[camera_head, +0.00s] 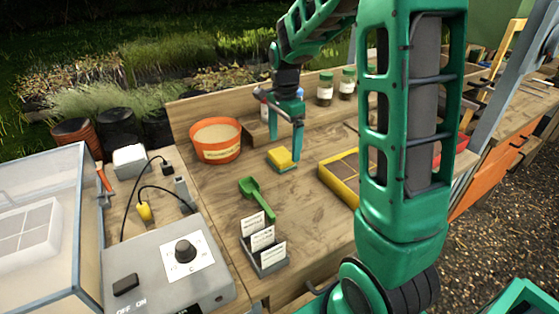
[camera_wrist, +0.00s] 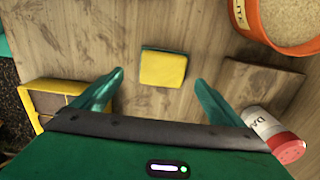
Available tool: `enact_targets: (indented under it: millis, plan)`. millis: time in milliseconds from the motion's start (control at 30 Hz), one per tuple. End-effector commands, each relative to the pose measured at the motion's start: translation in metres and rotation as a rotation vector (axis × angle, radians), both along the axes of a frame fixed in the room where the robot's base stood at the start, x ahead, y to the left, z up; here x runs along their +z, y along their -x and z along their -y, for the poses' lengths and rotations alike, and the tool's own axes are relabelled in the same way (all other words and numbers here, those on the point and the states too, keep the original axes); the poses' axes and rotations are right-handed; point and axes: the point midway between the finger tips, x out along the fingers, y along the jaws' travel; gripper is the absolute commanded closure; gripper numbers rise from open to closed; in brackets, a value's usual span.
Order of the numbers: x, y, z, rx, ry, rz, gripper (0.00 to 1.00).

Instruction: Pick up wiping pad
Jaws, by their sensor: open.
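The wiping pad (camera_head: 281,158) is a small yellow block with a dark green edge, lying on the wooden bench in the head view. It also shows in the wrist view as a yellow square (camera_wrist: 163,69) with a green strip along its top edge. My gripper (camera_head: 286,140) is green and hangs just above and beside the pad. In the wrist view my gripper (camera_wrist: 156,82) has its two fingers wide apart, one on each side of the pad, with clear gaps. Nothing is held. The exact height above the pad is hard to tell.
An orange bowl (camera_head: 214,139) of pale material stands left of the pad. A yellow divided tray (camera_head: 341,180) is at right. A green scoop (camera_head: 257,199) and label holder (camera_head: 264,246) are nearer.

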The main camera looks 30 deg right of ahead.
Motion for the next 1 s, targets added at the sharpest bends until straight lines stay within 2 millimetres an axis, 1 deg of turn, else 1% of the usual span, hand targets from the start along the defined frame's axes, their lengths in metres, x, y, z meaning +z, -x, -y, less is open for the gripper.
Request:
enact_targets:
  millis: [167,300,400,533,733,767,800,867,900,933,1000]
  plan:
    - [-0.015,-0.002,-0.003,0.002,0.000,-0.003,0.08]
    - [-0.035,-0.005,-0.007,0.002,-0.001,-0.003,0.08]
    - [-0.046,-0.005,-0.006,0.002,-0.001,-0.002,0.08]
    - [-0.053,-0.006,-0.006,0.002,0.000,0.000,0.08]
    - [-0.053,-0.006,-0.006,0.001,0.000,0.001,0.08]
    - [-0.053,-0.006,-0.006,0.001,0.000,0.001,0.10]
    - [-0.053,-0.006,-0.006,0.001,0.000,0.001,0.20]
    - [-0.053,-0.006,-0.006,0.001,0.000,0.000,0.34]
    - [-0.053,-0.006,-0.006,0.001,0.000,0.000,0.44]
    - [-0.053,-0.006,-0.006,0.001,0.000,0.000,0.51]
    - [-0.053,-0.006,-0.006,0.001,0.000,0.001,0.53]
